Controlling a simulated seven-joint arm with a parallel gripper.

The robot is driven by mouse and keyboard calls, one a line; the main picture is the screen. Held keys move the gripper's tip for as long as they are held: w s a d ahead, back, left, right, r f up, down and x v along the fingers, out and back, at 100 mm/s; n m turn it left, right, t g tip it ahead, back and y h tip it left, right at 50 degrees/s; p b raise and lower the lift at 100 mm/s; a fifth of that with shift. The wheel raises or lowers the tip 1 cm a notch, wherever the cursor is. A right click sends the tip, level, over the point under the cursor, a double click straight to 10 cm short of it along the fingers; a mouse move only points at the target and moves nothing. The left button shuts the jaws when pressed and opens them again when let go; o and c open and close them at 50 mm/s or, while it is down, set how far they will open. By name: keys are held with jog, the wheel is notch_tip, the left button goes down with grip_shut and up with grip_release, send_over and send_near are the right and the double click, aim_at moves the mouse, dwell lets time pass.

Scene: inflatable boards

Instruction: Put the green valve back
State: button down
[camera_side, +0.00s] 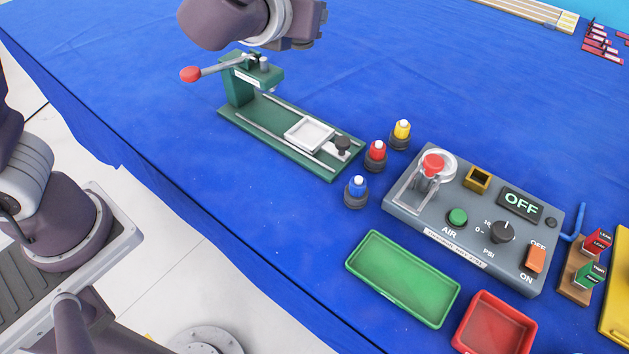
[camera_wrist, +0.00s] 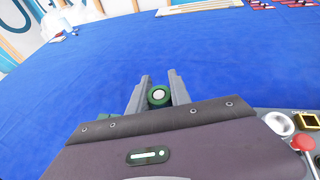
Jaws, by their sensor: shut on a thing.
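In the wrist view my gripper (camera_wrist: 158,92) is shut on the green valve (camera_wrist: 158,96), a round green piece with a white centre. The valve sits between the two grey fingers, with blue cloth beyond it. In the side view part of my arm shows at the top, but my fingers and the green valve are not visible there. Three other valves stand upright on the cloth in a slanting row: blue (camera_side: 356,190), red (camera_side: 376,154) and yellow (camera_side: 401,132), each with a white top and dark base.
A green press (camera_side: 240,88) with a red-tipped lever stands left of the valves. A grey control panel (camera_side: 470,235) reading OFF lies to the right. An empty green tray (camera_side: 376,285) and a red tray (camera_side: 470,342) lie in front. Blue cloth behind the valves is clear.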

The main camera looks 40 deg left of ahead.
jog(key=s+a+f+n+g+y, duration=0.6)
jog(key=s+f+n+g+y, duration=0.4)
jog(key=s+n, duration=0.35)
jog(key=s+d+f+n+g+h, duration=0.1)
jog(key=s+d+n+g+h, duration=0.2)
jog(key=s+n+g, duration=0.35)
jog(key=s+d+f+n+g+h, duration=0.2)
jog(key=s+d+n+g+h, duration=0.1)
jog(key=s+n+g, duration=0.4)
jog(key=s+d+r+n+g+h, duration=0.2)
jog(key=d+r+n+h, duration=0.3)
jog(key=d+n+h, duration=0.75)
jog(key=w+d+r+n+t+h, duration=0.6)
jog(key=w+r+n+t+h, duration=0.3)
jog(key=w+t, duration=0.1)
jog(key=shift+y, duration=0.25)
notch_tip(320, 180, down, 23)
jog(key=shift+w+a+r, duration=0.1)
jog(key=shift+w, duration=0.05)
